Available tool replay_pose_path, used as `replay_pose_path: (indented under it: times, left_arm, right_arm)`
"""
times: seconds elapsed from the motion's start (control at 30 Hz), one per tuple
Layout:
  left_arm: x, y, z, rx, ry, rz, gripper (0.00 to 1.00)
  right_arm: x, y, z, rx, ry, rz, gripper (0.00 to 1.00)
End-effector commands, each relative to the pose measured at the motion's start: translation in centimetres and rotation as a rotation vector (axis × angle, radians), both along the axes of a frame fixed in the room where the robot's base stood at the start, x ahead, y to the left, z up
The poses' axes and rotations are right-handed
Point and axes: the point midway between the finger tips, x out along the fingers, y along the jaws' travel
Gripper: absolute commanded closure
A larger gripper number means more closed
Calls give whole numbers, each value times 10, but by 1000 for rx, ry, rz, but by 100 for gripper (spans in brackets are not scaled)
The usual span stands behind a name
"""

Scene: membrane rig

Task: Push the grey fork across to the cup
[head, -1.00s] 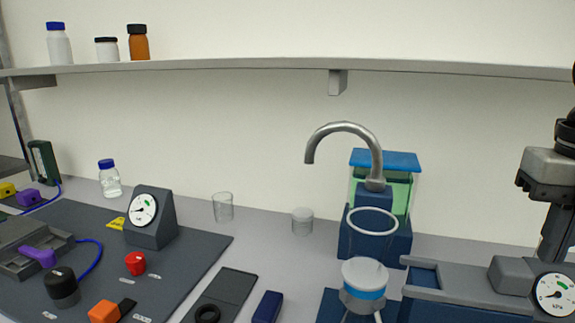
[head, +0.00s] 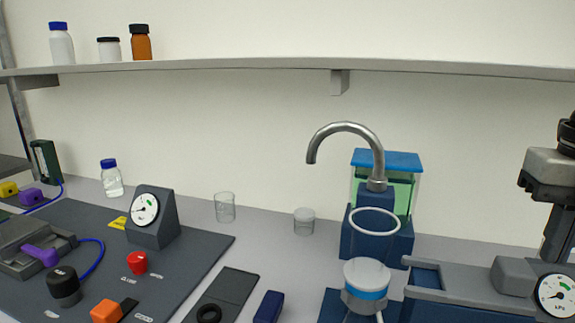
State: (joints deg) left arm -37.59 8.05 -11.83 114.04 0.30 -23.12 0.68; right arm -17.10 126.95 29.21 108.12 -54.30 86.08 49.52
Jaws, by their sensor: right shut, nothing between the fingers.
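A grey block (head: 512,276), which looks like the grey fork's body, sits on the long grey-and-blue rail (head: 460,288) at the lower right. My left gripper is out of view.
A white ring (head: 375,221) and a curved metal spout (head: 345,128) stand behind the cup. The gauge (head: 555,294) is in front of the gripper. A clear jar (head: 304,222) and a glass beaker (head: 225,207) stand on the bench. A shelf (head: 250,65) runs above.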

Motion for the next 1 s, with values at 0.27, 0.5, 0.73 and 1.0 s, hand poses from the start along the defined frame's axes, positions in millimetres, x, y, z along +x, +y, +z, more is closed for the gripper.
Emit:
replay_pose_path:
  times: [0.27,0.5,0.73,1.0]
  left_arm:
    - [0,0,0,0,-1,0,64]
    - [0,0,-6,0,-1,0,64]
    - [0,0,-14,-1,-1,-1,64]
    - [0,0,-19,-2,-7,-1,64]
  right_arm:
    - [0,0,0,0,0,0,100]
    - [0,0,-7,0,0,0,100]
    - [0,0,-17,-1,0,0,100]
    - [0,0,-28,0,0,0,100]
